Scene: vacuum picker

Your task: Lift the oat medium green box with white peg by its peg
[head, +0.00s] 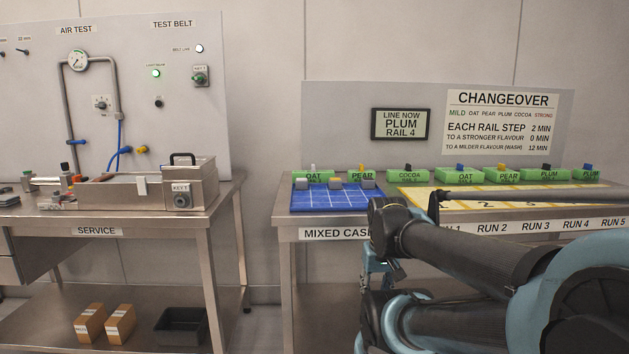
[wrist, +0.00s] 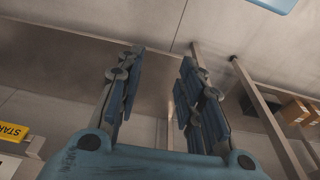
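A green box labelled OAT (head: 314,178) with a pale, whitish peg (head: 313,167) on top stands at the back left of the right-hand table, behind the blue gridded mat (head: 337,206). A second green OAT box (head: 460,176) has a blue peg and stands further right. My gripper (wrist: 158,90) is open and empty in the wrist view, its two fingers well apart. No box shows between or near the fingers there. In the head view my arm fills the lower right, in front of the table.
More green boxes stand along the back: PEAR (head: 362,176), COCOA (head: 407,176), another PEAR (head: 508,178) and PLUM (head: 549,175). Small grey-topped blocks sit on the blue mat. A yellow numbered mat (head: 432,203) lies to its right. The service bench (head: 96,220) is at left, with a floor gap between.

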